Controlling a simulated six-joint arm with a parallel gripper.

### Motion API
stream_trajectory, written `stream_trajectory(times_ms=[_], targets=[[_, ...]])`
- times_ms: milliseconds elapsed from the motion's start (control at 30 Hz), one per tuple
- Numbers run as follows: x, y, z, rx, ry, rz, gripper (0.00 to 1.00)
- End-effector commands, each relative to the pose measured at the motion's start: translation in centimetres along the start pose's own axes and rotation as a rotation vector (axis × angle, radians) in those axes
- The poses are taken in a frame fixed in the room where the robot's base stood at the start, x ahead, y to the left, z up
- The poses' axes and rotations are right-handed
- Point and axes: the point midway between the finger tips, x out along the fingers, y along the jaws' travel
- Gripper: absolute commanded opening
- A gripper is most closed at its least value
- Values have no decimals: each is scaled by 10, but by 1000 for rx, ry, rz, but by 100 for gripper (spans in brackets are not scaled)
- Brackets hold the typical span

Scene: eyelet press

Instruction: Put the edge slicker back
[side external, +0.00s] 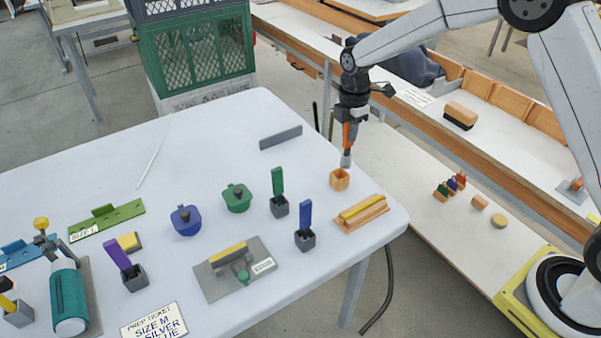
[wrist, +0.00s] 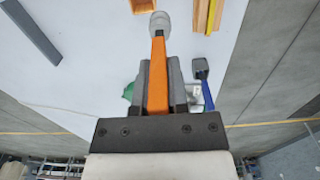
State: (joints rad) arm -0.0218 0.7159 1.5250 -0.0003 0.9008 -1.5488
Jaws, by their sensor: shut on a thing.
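My gripper (side external: 349,122) is shut on the edge slicker, which has an orange handle (side external: 346,134) and a rounded grey tip (side external: 346,160). It hangs about upright, tip down, over the right back part of the white table. In the wrist view the orange handle (wrist: 158,75) lies between my gripper's fingers (wrist: 159,90), with the grey tip (wrist: 160,22) beyond. A small open wooden holder (side external: 340,180) stands just below the tip. It shows partly at the top edge of the wrist view (wrist: 143,5). Whether the tip touches the holder's rim is unclear.
A wooden block with a yellow strip (side external: 362,211) is in front of the holder. Grey cups with a green tool (side external: 278,190) and a blue tool (side external: 305,222) stand to the left. A grey bar (side external: 281,137) lies behind. The table's right edge is close.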

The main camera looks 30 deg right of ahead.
Motion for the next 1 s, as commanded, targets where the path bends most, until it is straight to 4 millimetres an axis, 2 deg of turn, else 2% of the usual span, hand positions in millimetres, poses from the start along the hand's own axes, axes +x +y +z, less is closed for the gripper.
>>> stream_trajectory(times_ms=[100, 300, 567, 900, 1000], targets=[[6, 14, 5, 1, 0, -1, 0], [10, 27, 11, 1, 0, 0, 0], [13, 29, 12, 0, 0, -1, 0], [46, 29, 11, 0, 0, -2, 0], [50, 29, 11, 0, 0, 0, 0]])
